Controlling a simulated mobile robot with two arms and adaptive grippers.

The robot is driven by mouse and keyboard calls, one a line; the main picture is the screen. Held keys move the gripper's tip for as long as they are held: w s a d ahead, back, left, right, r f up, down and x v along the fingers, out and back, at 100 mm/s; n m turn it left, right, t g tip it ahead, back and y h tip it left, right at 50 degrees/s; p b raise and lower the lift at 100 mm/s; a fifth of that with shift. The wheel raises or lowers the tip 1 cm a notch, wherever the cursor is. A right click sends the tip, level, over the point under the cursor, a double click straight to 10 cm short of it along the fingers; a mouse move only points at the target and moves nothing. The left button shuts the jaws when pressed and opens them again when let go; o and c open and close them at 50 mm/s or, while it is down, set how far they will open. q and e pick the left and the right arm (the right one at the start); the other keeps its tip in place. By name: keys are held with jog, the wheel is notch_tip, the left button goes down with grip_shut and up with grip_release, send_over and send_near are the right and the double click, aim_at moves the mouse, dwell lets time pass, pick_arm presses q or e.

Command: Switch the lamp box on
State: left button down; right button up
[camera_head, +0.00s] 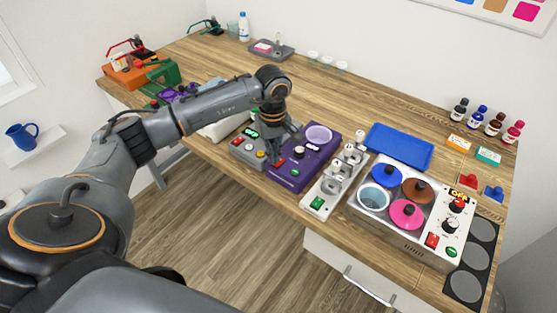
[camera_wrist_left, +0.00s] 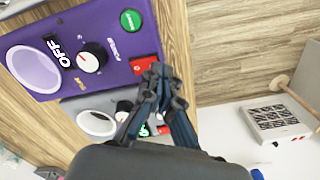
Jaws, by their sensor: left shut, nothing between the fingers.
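A purple box (camera_head: 287,178) with a pale lilac disc, a white-capped dial, a green button and a red switch (camera_wrist_left: 143,65) stands near the table's front edge. In the left wrist view its display (camera_wrist_left: 60,52) reads OFF. I cannot tell for certain whether this is the lamp box. My left gripper (camera_head: 276,160) is shut and empty, its fingertips close to the red switch; I cannot tell whether they touch it. In the left wrist view the fingertips (camera_wrist_left: 160,76) partly overlap the switch's edge. My right gripper is not in view.
A grey box (camera_head: 249,150) with a green-lit display stands left of the purple box. To the right are a white rack (camera_head: 318,204), a blue tray (camera_head: 399,146) and a white unit (camera_head: 398,240) with coloured lids and an OFF display. Small bottles stand at the back right.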

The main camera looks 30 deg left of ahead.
pick_arm(q)
jog(key=shift+f+b, duration=1)
jog(key=shift+f, duration=0.1)
dwell(0.5)
jog(key=shift+r, duration=0.1)
notch_tip(320, 180, up, 7)
jog(key=p, duration=0.3)
jog(key=shift+p, duration=0.3)
dwell(0.5)
